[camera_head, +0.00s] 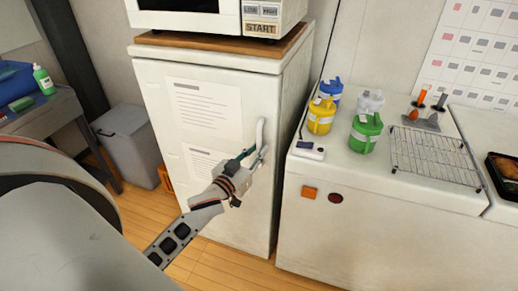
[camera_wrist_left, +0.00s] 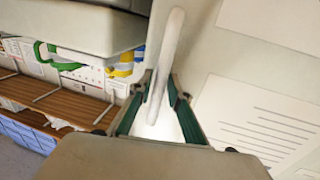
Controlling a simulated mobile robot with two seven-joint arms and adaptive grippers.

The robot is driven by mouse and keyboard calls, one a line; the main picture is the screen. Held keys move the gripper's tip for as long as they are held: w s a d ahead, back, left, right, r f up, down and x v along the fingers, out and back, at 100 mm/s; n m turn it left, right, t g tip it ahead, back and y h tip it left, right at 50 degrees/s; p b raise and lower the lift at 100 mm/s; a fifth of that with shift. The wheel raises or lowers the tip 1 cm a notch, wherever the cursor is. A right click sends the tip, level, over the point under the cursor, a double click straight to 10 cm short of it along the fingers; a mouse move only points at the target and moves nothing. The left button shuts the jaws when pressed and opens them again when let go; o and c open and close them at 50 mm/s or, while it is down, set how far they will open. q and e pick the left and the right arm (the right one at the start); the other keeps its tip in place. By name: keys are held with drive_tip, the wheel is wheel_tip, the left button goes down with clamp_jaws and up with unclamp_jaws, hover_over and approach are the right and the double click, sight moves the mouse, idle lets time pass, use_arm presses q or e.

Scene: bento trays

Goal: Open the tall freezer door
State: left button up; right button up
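The tall white freezer (camera_head: 215,130) stands under the microwave, and its door looks flush with the body. Its pale vertical handle (camera_head: 260,132) is near the right edge of the door; it also shows in the left wrist view (camera_wrist_left: 170,45). My left gripper (camera_head: 252,158) is at the lower part of the handle. In the left wrist view, its two green-edged fingers (camera_wrist_left: 160,88) lie on either side of the handle and close in on it at the tips. My right gripper is not in view.
A microwave (camera_head: 215,14) sits on a wooden board on the freezer. To the right, a white counter (camera_head: 330,232) holds coloured jugs (camera_head: 366,133) and a wire rack (camera_head: 437,158). A grey bin (camera_head: 131,150) stands left of the freezer. Wooden floor (camera_head: 225,268) shows in front.

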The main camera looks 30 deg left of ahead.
use_arm(q)
drive_tip(key=shift+w, duration=0.4)
clamp_jaws()
